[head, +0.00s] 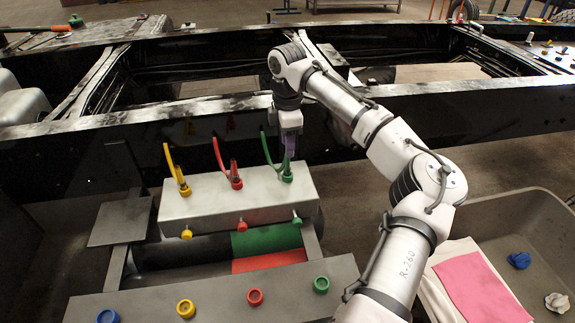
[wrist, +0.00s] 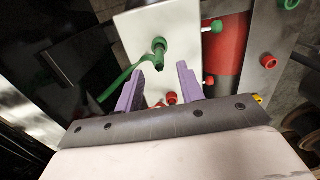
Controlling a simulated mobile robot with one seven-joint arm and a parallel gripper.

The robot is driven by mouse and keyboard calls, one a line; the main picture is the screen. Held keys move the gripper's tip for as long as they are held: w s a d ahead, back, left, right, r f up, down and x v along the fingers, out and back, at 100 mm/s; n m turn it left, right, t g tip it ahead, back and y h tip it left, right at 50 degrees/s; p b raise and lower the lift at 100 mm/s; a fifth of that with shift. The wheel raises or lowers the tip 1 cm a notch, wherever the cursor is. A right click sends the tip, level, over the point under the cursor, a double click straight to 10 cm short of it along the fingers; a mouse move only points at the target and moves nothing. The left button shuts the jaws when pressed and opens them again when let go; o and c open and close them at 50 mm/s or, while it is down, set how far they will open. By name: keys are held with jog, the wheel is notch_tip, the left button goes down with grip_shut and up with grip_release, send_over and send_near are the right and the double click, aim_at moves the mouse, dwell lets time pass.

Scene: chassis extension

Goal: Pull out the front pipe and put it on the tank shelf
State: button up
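Three thin curved pipes, yellow (head: 170,160), red (head: 218,155) and green (head: 266,150), stand in matching fittings on top of a pale grey block (head: 240,205). In the wrist view the green pipe (wrist: 118,84) ends at a green fitting (wrist: 159,46) on the block. The frames do not label which pipe is the front one. My gripper (head: 289,155) is above the green fitting, pointing down. In the wrist view its purple fingers (wrist: 158,84) are apart, with the green pipe's end showing between and beyond them. I cannot tell whether either finger touches the pipe.
A grey shelf (head: 140,306) with blue, yellow, red and green fittings lies in front. A small bare grey plate (head: 118,222) is left of the block. Black chassis beams (head: 80,150) run behind. A grey bin (head: 535,210) with cloths and crumpled pieces stands at right.

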jog(key=b, duration=0.6)
send_over(288, 177)
jog(key=w, duration=0.1)
notch_tip(288, 177, down, 6)
jog(key=shift+f+p, duration=0.3)
jog(key=shift+f, duration=1.2)
jog(key=shift+p, duration=0.95)
jog(key=shift+c, duration=0.2)
grip_shut()
jog(key=o, duration=0.8)
grip_release()
